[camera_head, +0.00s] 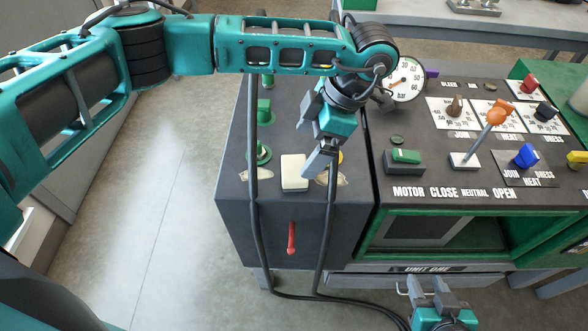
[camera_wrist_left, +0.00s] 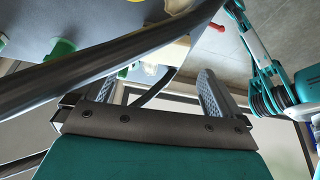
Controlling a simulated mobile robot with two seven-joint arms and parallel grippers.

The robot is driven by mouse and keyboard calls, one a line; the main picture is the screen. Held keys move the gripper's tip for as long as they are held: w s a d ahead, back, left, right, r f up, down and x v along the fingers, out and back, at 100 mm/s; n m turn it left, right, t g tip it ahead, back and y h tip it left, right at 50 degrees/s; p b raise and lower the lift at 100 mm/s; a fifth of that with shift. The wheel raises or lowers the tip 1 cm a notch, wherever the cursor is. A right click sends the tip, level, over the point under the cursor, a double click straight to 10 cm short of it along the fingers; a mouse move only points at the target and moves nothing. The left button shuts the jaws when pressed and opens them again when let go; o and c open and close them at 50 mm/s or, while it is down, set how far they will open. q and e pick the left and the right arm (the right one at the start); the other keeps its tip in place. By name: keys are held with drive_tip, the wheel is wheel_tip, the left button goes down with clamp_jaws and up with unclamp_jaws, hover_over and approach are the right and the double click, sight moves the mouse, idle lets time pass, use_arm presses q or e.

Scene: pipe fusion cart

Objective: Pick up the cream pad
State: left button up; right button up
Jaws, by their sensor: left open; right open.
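The cream pad (camera_head: 294,173) is a small pale block lying on the dark top of the left cabinet, between two black cables. My left gripper (camera_head: 318,162) is above the cabinet top, just right of the pad, with its fingers pointing down. In the left wrist view its fingers (camera_wrist_left: 157,92) are spread, with nothing held between them. A cream patch shows beyond the fingers there, partly hidden by a cable; I cannot tell if all of it is the pad. My right gripper (camera_head: 432,292) is open and empty at the bottom, in front of the cart.
A black cable (camera_head: 253,170) runs left of the pad and another (camera_head: 329,210) right of it, close to my left gripper. A red handle (camera_head: 291,238) is on the cabinet front. Green knobs (camera_head: 263,152) stand behind left. The control panel (camera_head: 440,185) with levers is right.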

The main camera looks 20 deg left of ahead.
sight(296, 168)
use_arm(q)
drive_tip(key=x, duration=0.6)
drive_tip(key=shift+s+d+f, duration=0.1)
drive_tip(key=shift+s+f, duration=0.1)
drive_tip(key=shift+f, duration=0.1)
drive_tip(key=shift+c, duration=0.2)
drive_tip(key=c, duration=0.9)
